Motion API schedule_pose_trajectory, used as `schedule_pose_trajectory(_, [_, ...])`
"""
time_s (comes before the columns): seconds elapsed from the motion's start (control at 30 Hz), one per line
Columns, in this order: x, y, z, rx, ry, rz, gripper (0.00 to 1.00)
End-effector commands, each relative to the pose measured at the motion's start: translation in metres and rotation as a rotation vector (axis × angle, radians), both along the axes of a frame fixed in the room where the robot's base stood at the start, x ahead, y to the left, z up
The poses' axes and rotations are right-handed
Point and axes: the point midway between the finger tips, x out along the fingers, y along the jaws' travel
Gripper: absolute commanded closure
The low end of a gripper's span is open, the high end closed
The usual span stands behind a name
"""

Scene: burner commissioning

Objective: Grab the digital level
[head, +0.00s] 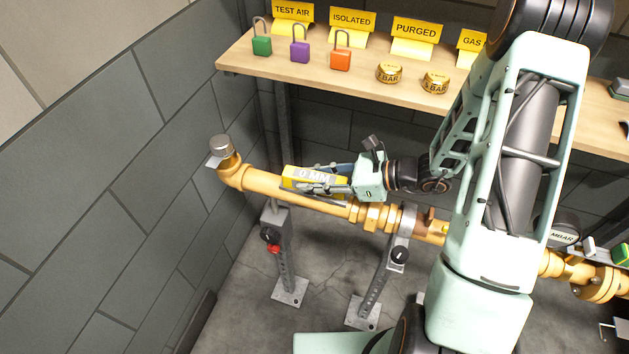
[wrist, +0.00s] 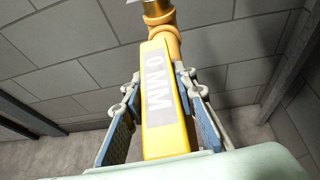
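The digital level (head: 313,176) is a yellow bar with a grey display reading "0 MM". It lies along the top of the yellow pipe, near the elbow at the pipe's left end. In the wrist view the level (wrist: 159,95) runs lengthwise between the two fingers of my gripper (wrist: 160,85). One finger is on each side, close to the level; I cannot tell whether both pads press on it. In the head view my gripper (head: 325,188) reaches in from the right and partly covers the level's right part and near side.
The yellow pipe (head: 268,189) rests on metal stands (head: 279,255). Its capped elbow (head: 228,165) is just left of the level. A wooden shelf (head: 245,62) behind holds padlocks (head: 300,52), yellow signs and brass caps (head: 389,73). A grey wall (head: 130,170) stands at left.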

Motion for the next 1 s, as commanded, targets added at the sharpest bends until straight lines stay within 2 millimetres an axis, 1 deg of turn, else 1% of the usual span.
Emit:
schedule_pose_trajectory(0.03, [0.000, 0.000, 0.000, 0.000, 0.000, 0.000, 0.87])
schedule_pose_trajectory(0.1, [0.000, 0.000, 0.000, 0.000, 0.000, 0.000, 0.94])
schedule_pose_trajectory(0.17, [0.000, 0.000, 0.000, 0.000, 0.000, 0.000, 1.00])
schedule_pose_trajectory(0.43, [0.000, 0.000, 0.001, 0.001, -0.001, 0.000, 1.00])
schedule_pose_trajectory(0.57, [0.000, 0.000, 0.005, 0.000, -0.002, 0.001, 1.00])
schedule_pose_trajectory(0.67, [0.000, 0.000, 0.012, 0.000, -0.002, 0.001, 1.00])
schedule_pose_trajectory(0.77, [0.000, 0.000, 0.024, 0.000, -0.004, 0.001, 1.00])
schedule_pose_trajectory(0.83, [0.000, 0.000, 0.036, -0.001, -0.005, 0.000, 1.00])
schedule_pose_trajectory(1.0, [-0.027, -0.002, 0.065, -0.002, -0.003, -0.001, 1.00])
